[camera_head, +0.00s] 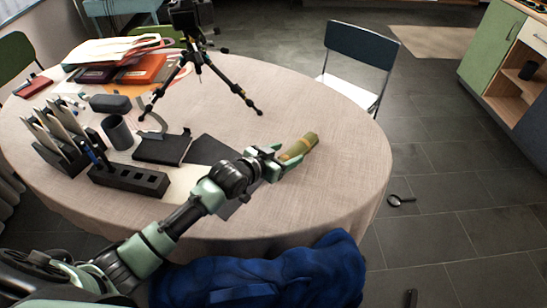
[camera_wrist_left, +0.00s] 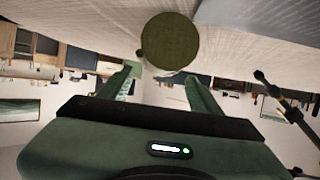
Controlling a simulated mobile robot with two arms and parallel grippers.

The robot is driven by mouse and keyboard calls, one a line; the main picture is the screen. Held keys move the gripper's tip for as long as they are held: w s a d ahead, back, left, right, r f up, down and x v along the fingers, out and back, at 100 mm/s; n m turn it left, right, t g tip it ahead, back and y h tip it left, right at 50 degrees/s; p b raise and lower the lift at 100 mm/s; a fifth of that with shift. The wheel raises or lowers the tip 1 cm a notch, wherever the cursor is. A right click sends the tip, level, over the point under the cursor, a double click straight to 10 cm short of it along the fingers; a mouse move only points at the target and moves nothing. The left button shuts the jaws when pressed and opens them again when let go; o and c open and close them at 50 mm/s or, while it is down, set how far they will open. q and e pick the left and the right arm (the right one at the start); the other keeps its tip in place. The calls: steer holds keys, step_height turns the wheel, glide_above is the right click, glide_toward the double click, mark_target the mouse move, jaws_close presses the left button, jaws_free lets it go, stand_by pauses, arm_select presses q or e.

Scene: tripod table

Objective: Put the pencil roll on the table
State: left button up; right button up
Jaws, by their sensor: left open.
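The pencil roll (camera_head: 299,146) is an olive-green and yellow cylinder on the right part of the round table (camera_head: 345,165). In the left wrist view its round dark-olive end (camera_wrist_left: 170,42) faces the camera, against the table surface at the top of that picture. My left gripper (camera_head: 279,158) is at the near left end of the roll, with its fingers apart. In the wrist view the open fingers (camera_wrist_left: 160,75) show below the roll's end. I cannot tell whether a finger touches it. My right gripper is not in view.
A black tripod (camera_head: 197,65) stands on the table behind. Dark pen holders (camera_head: 130,180), a grey cup (camera_head: 117,132) and black notebooks (camera_head: 162,148) are on the left. A blue cloth (camera_head: 290,275) is at the near edge, a chair (camera_head: 357,60) behind. The table's right side is clear.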

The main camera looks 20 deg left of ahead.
arm_select(q)
steer(key=v, duration=0.7)
steer(key=shift+s, duration=0.15)
